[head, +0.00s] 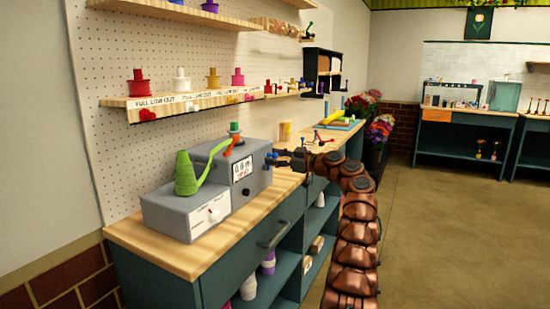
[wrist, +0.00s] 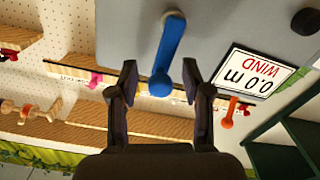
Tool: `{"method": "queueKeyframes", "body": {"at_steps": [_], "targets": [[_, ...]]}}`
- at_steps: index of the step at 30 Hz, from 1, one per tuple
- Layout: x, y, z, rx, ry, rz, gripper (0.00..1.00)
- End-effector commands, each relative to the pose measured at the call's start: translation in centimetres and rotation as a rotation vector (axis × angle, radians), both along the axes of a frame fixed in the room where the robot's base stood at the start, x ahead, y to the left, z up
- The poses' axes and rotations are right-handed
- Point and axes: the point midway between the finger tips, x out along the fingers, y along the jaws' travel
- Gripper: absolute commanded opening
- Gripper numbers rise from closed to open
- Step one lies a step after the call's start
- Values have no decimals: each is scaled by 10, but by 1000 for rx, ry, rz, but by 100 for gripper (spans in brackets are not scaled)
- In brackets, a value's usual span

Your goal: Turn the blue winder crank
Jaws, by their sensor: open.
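The blue winder crank (wrist: 168,50) is on the grey face of the winder (head: 222,170). In the wrist view its arm runs down from the pivot at the top to a round knob. In the head view the crank (head: 270,158) is small at the winder's right side, partly hidden by my gripper. My gripper (wrist: 159,78) is open, with one finger on either side of the knob. I see gaps at both sides, so it is not shut on the knob. In the head view my gripper (head: 281,157) reaches in from the right.
The winder's display (wrist: 262,73) reads 0.0 m WIND, upside down in the wrist view. A green cone (head: 185,174) with a green strip stands on the winder. An orange lever (head: 236,143) is above. The wooden bench top (head: 190,262) is clear in front; shelves with spools hang behind.

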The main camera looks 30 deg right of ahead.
Motion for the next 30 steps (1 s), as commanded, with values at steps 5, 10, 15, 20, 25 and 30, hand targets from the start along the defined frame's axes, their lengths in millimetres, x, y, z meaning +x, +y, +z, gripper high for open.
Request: {"method": "queueKeyframes", "body": {"at_steps": [5, 10, 15, 20, 25, 30], "targets": [[0, 0, 0, 0, 0, 0, 40], [0, 1, 0, 0, 0, 1, 23], [0, 0, 0, -1, -1, 0, 5], [0, 0, 0, 0, 0, -1, 0], [0, -1, 2, 11, 6, -2, 0], [2, -3, 3, 59, 35, -2, 0]]}}
